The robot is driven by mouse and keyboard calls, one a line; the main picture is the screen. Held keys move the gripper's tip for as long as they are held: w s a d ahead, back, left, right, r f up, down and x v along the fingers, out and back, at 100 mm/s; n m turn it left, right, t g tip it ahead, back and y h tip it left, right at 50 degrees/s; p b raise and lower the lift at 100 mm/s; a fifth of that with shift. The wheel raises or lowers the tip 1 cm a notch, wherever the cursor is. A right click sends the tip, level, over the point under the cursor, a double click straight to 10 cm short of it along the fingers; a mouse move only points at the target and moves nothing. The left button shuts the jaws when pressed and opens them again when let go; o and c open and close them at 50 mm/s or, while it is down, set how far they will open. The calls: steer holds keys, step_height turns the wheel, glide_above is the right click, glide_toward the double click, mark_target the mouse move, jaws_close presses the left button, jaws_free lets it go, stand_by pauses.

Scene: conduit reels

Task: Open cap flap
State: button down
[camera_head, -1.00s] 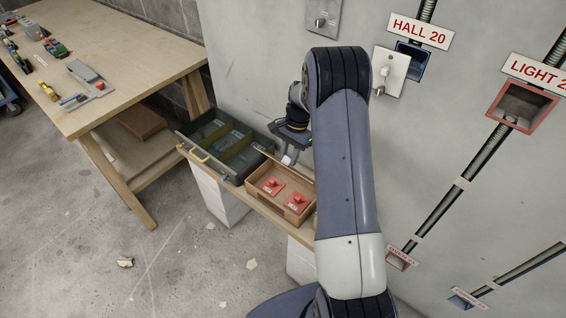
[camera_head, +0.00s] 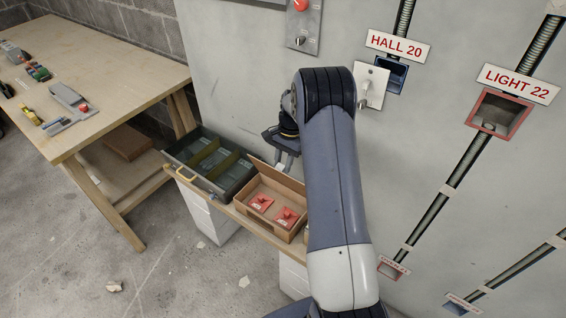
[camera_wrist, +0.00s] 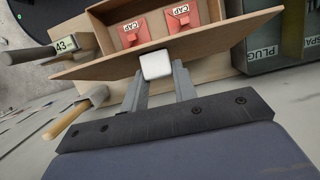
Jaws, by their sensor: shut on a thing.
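The cap box (camera_head: 262,222) is a brown cardboard tray on the narrow shelf against the wall. Two red pieces (camera_head: 260,203) lie in it; in the wrist view they carry CAP labels (camera_wrist: 130,33). Its cardboard flap (camera_wrist: 215,38) stands raised along the wall side, clear of the red pieces. A white tab (camera_wrist: 155,65) sits at the flap's edge. My gripper (camera_wrist: 160,76) is shut on this tab, with a grey finger on either side. In the head view my gripper (camera_head: 283,160) is just behind the box, partly hidden by my arm.
A dark divided bin (camera_head: 210,165) stands left of the box, labelled PLUG in the wrist view. A wooden workbench (camera_head: 120,75) with parts stands further left. Wall openings labelled HALL 20 (camera_head: 398,46) and LIGHT 22 (camera_head: 515,83) are at right. A switch plate (camera_head: 371,84) sits near my arm.

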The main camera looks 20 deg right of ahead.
steer(key=c, duration=1.4)
jaws_free()
steer(key=shift+d+f, duration=0.15)
steer(key=shift+f, duration=0.3)
steer(key=shift+o, duration=1.4)
steer(key=shift+r, duration=0.2)
step_height(320, 180, up, 10)
